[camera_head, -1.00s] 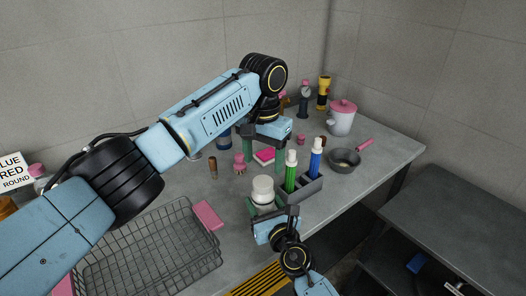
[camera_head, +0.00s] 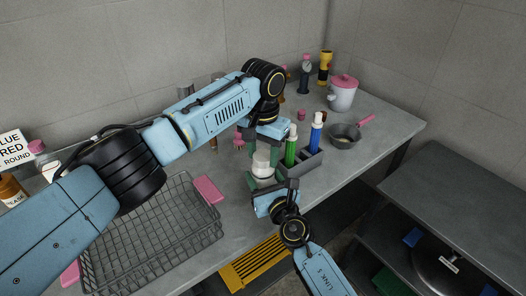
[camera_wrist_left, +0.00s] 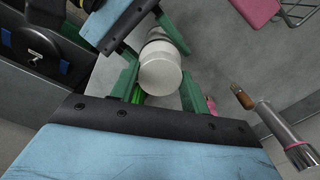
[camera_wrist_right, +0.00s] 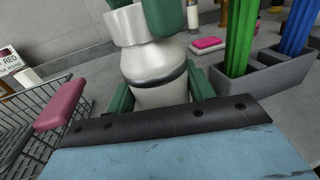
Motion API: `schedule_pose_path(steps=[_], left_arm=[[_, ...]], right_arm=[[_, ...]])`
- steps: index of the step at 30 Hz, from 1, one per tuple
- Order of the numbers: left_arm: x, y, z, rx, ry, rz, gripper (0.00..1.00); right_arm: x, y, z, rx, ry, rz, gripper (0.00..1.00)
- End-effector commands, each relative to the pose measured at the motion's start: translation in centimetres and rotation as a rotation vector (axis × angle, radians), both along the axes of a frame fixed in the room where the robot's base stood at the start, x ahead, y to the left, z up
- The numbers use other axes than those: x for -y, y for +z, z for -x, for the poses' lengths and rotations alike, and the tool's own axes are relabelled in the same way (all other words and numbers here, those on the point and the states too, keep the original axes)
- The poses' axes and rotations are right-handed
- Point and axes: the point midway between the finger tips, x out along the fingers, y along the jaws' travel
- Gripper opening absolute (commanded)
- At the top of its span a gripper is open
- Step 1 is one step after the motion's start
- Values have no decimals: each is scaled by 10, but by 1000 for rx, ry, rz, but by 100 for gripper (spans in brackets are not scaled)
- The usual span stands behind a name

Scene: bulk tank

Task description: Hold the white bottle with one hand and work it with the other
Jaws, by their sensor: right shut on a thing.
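The white bottle (camera_head: 261,170) with its white cap (camera_head: 262,155) stands upright near the table's front edge. My right gripper (camera_wrist_right: 160,92) is shut on the bottle's body, its green fingers on either side below the dark band. My left gripper (camera_wrist_left: 157,85) is above the bottle, pointing down. In the left wrist view its green fingers stand on both sides of the round cap (camera_wrist_left: 160,75), open, with a narrow gap showing. In the right wrist view one green left finger (camera_wrist_right: 165,15) hides part of the cap (camera_wrist_right: 125,25).
A grey holder (camera_head: 302,165) with a green bottle (camera_head: 290,152) and a blue bottle (camera_head: 315,135) stands close to the right. A wire basket (camera_head: 150,235) with pink handles is at the left. A small pan (camera_head: 343,138) and a pink-lidded pot (camera_head: 343,95) stand behind right.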

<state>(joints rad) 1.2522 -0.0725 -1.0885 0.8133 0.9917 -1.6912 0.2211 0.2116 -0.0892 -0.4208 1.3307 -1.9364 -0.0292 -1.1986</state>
Motion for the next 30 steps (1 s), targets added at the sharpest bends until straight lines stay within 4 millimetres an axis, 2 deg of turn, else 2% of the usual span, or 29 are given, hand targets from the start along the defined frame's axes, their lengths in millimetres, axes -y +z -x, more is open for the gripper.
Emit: schedule_pose_path(steps=[1, 5, 12, 13, 18, 26, 30], left_arm=[[0, 0, 0, 0, 0, 0, 34], [0, 0, 0, 0, 0, 0, 17], [0, 0, 0, 0, -9, 0, 17], [0, 0, 0, 1, -9, 1, 48], [0, 0, 0, 1, -9, 1, 69], [0, 1, 0, 1, -9, 1, 69], [0, 11, -1, 3, -9, 2, 69]], right_arm=[[0, 0, 0, 1, 0, 0, 0], [0, 0, 0, 1, 0, 0, 0], [0, 0, 0, 0, 0, 0, 0], [0, 0, 0, 0, 0, 0, 0], [0, 0, 0, 0, 0, 0, 0], [0, 0, 0, 0, 0, 0, 0], [0, 0, 0, 0, 0, 0, 0]])
